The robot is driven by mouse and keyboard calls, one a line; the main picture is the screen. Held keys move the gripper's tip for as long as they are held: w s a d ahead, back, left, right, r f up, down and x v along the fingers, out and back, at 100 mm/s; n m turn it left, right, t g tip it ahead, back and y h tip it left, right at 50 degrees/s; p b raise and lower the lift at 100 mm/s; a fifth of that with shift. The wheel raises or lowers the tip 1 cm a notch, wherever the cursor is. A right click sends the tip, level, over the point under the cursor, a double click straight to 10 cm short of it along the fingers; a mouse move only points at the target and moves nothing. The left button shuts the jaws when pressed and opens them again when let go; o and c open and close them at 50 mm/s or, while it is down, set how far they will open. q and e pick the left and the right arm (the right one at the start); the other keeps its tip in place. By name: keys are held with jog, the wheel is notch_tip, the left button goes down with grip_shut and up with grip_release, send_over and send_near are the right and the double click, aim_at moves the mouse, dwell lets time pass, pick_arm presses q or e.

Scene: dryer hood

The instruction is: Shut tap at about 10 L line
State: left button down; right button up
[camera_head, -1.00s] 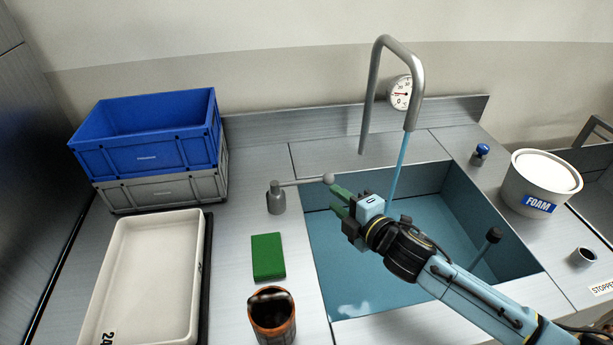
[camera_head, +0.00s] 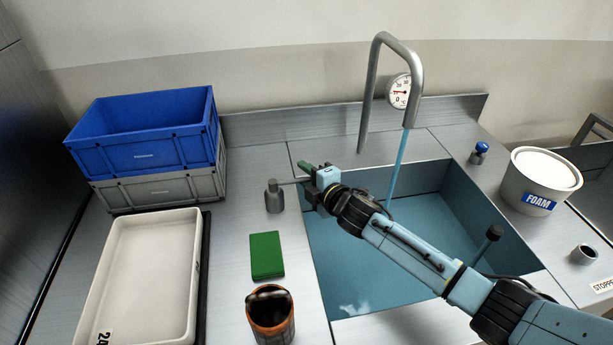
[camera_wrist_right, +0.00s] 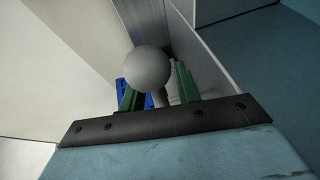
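The tap lever (camera_head: 289,182) reaches right from a grey post (camera_head: 274,197) at the sink's left edge. Its ball knob (camera_wrist_right: 147,68) shows in the right wrist view, close to the camera and overlapping the left finger. My right gripper (camera_head: 306,180) is at the lever's free end, its green fingers open on both sides of the lever (camera_wrist_right: 160,96); contact is unclear. A water stream (camera_head: 399,165) runs from the curved spout (camera_head: 413,100) into the blue sink (camera_head: 440,225). A round gauge (camera_head: 400,91) hangs behind the spout; its reading is too small to tell. My left gripper is not in view.
Blue and grey crates (camera_head: 145,155) and a white tray (camera_head: 120,282) stand at left. A green block (camera_head: 267,255) and brown cup (camera_head: 271,317) sit left of the sink. A FOAM tub (camera_head: 540,182), blue-topped knob (camera_head: 480,152) and small cup (camera_head: 583,254) are right.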

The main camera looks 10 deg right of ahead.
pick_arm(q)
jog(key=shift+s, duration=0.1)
pick_arm(e)
grip_shut()
